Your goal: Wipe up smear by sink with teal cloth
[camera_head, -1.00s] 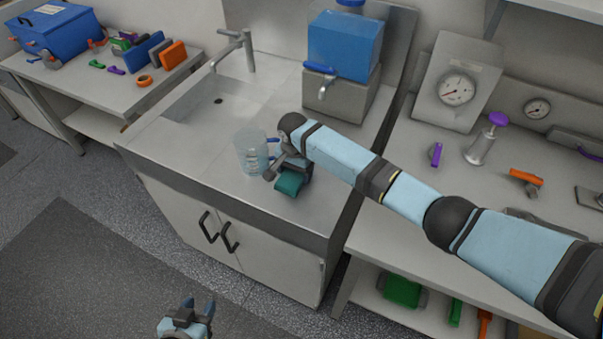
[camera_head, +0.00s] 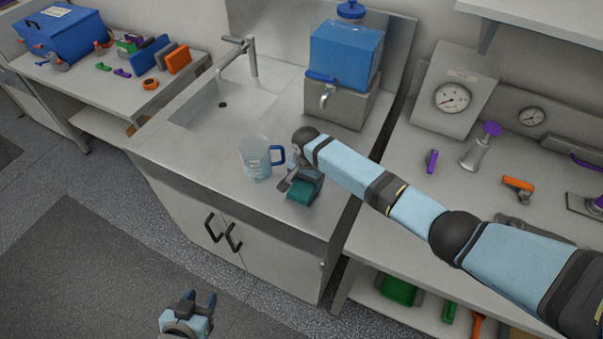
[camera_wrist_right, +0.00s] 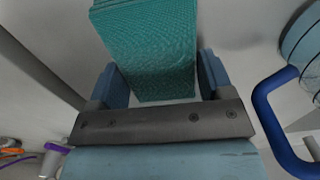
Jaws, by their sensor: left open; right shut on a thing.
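The teal cloth (camera_head: 302,191) is on the steel counter beside the sink basin, near the counter's front right part. It also shows large in the right wrist view (camera_wrist_right: 150,45), between my gripper's two blue fingers. My right gripper (camera_head: 299,181) is shut on the cloth. My left gripper (camera_head: 198,302) is open and empty, low in front of the cabinet, away from the counter. The sink (camera_head: 218,106) lies left of the cloth. I cannot make out a smear; the cloth and my right gripper hide part of the counter.
A clear measuring jug (camera_head: 256,160) with a blue handle (camera_wrist_right: 272,115) stands on the counter just left of my right gripper. A blue water dispenser (camera_head: 345,55) stands behind. The tap (camera_head: 240,58) rises behind the sink. The counter's front left stretch is clear.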

